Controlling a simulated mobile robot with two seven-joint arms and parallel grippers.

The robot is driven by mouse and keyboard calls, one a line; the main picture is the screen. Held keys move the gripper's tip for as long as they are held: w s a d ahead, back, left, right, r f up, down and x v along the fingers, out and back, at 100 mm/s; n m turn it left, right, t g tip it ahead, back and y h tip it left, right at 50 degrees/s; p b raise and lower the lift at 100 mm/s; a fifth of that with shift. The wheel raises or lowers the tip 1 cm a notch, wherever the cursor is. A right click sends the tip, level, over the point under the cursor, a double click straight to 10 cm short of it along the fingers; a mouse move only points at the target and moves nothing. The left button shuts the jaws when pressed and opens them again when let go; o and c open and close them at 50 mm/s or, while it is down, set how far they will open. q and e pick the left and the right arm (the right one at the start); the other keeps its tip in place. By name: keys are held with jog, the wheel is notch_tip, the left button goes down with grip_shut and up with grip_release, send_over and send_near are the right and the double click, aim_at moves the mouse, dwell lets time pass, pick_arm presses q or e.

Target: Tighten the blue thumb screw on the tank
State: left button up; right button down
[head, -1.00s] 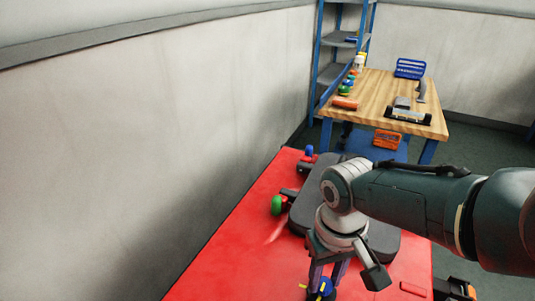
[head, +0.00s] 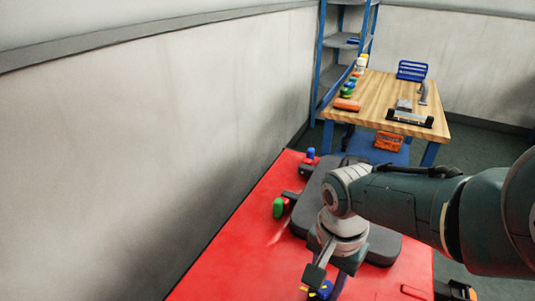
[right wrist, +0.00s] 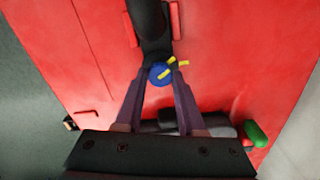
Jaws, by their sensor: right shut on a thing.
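The blue thumb screw (right wrist: 157,76) sits on a dark fitting (right wrist: 155,38) on the red tank (right wrist: 225,45). A yellow mark crosses the screw's top, and a second yellow mark (right wrist: 183,63) lies just beside it. My right gripper (right wrist: 160,78) is shut on the screw from above, one finger on each side. In the head view the screw (head: 318,293) shows at the bottom edge, partly hidden by my right gripper (head: 328,287). My left gripper is not in view.
A dark grey lid (head: 310,195) lies on the red tank top (head: 225,255). A green knob (head: 279,208) and a small blue knob (head: 310,153) stand along its left edge. A wall runs at left. A wooden workbench (head: 385,90) with tools and a blue shelf stand behind.

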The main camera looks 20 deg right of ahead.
aim_at(325, 287)
jog(key=m, duration=0.4)
jog(key=shift+r, duration=0.1)
jog(key=shift+m, duration=1.2)
jog(key=c, duration=0.5)
grip_release()
notch_tip(325, 287, up, 10)
jog(key=p, duration=0.8)
